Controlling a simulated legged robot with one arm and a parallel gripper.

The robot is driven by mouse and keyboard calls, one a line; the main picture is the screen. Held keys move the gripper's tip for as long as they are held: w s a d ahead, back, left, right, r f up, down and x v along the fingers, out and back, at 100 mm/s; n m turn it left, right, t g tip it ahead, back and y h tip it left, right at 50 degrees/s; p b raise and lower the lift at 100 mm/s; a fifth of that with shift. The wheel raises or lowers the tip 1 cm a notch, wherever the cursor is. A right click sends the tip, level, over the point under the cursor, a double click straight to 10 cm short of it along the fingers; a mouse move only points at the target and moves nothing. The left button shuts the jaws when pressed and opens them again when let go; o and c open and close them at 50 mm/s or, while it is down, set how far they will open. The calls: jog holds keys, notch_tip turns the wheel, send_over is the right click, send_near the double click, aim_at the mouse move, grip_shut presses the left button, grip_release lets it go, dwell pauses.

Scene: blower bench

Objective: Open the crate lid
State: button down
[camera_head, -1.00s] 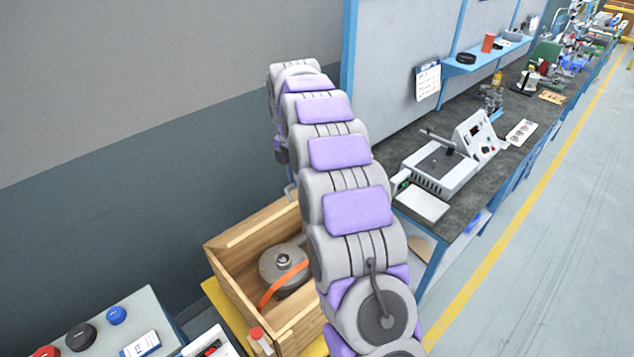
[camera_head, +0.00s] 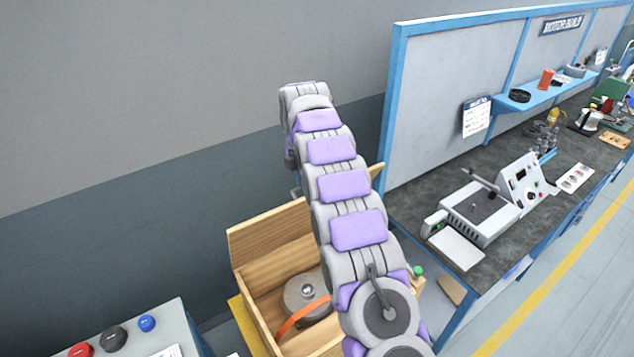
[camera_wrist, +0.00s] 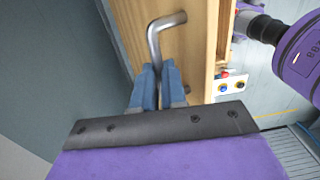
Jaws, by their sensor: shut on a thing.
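The wooden crate (camera_head: 257,307) stands open at the lower middle of the head view. A wooden panel, which looks like its lid (camera_head: 262,233), stands raised along the far side; my arm covers its middle. In the wrist view, a bent metal handle (camera_wrist: 154,42) sticks out from the wooden lid (camera_wrist: 191,45). My gripper (camera_wrist: 159,70) is shut on the handle, with blue fingers on both sides of the rod. In the head view the arm's end is beyond the lid, and the fingers are hard to make out.
A round grey motor part (camera_head: 305,292) with an orange strap (camera_head: 303,316) lies in the crate. A blue-framed bench (camera_head: 408,226) stands close on the right. A panel with coloured buttons (camera_head: 120,325) is at lower left. The grey wall (camera_head: 120,210) is behind the crate.

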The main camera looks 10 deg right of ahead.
jog(key=shift+w+a+p, duration=0.3)
jog(key=shift+w+p, duration=0.25)
jog(key=shift+w, duration=0.1)
jog(key=shift+w+a+p, duration=0.25)
jog(key=shift+w+p, duration=0.3)
jog(key=shift+w, duration=0.05)
jog(key=c, duration=1.6)
grip_release()
jog(key=shift+a, duration=0.1)
jog(key=shift+o, duration=1)
jog(key=shift+w+f, duration=0.1)
jog(key=shift+w, duration=0.15)
jog(key=shift+o, duration=1.2)
jog(key=shift+w+d+r, duration=0.1)
jog(key=shift+d+r, duration=0.1)
notch_tip(320, 180, up, 8)
jog(key=p, duration=0.8)
jog(key=shift+w+f, duration=0.2)
jog(key=shift+w, duration=0.1)
